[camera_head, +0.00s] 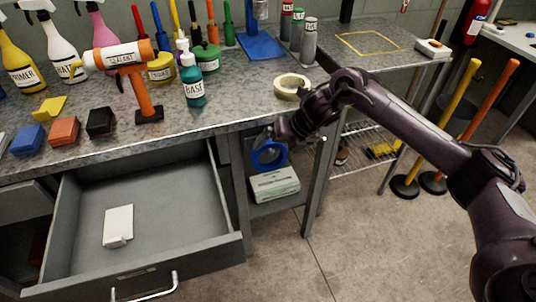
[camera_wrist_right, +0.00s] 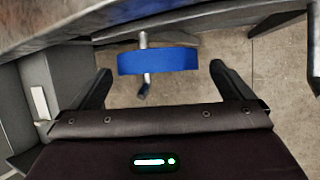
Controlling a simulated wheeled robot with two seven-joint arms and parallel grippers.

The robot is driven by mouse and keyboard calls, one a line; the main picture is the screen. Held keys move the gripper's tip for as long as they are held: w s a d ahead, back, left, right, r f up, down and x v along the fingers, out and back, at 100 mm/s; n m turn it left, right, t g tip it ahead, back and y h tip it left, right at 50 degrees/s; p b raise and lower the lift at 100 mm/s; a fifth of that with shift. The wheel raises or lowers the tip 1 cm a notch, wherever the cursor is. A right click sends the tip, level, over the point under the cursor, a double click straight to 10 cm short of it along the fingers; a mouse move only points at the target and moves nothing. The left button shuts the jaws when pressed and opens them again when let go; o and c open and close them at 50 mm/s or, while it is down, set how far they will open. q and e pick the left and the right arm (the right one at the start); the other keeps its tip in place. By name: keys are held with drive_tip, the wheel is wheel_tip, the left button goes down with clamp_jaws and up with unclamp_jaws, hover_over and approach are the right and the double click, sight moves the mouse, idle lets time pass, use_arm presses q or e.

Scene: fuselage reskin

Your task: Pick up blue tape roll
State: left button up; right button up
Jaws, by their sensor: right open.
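The blue tape roll (camera_head: 268,156) hangs under the workbench top, in the open bay to the right of the drawer. In the right wrist view the blue tape roll (camera_wrist_right: 158,61) shows edge-on, with a metal peg through it. My right gripper (camera_head: 284,138) is at the bench's front edge, just above and right of the roll. In the wrist view its two fingers (camera_wrist_right: 160,80) are spread apart, one on each side of the roll, with nothing held between them. My left gripper is not in view.
The workbench top (camera_head: 225,115) overhangs the roll closely. A pale box (camera_head: 274,183) sits on the shelf below it. An open drawer (camera_head: 150,215) with a white item stands to the left. A cream tape roll (camera_head: 291,87) lies on the bench. The floor (camera_head: 340,240) in front is clear.

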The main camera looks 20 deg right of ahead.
sight(271, 164)
drive_tip(key=x, duration=0.4)
drive_tip(key=shift+a+f, duration=0.25)
drive_tip(key=shift+a, duration=0.05)
drive_tip(key=shift+c, duration=0.3)
drive_tip(key=c, duration=0.7)
drive_tip(key=shift+c, duration=0.3)
drive_tip(key=shift+r, duration=0.15)
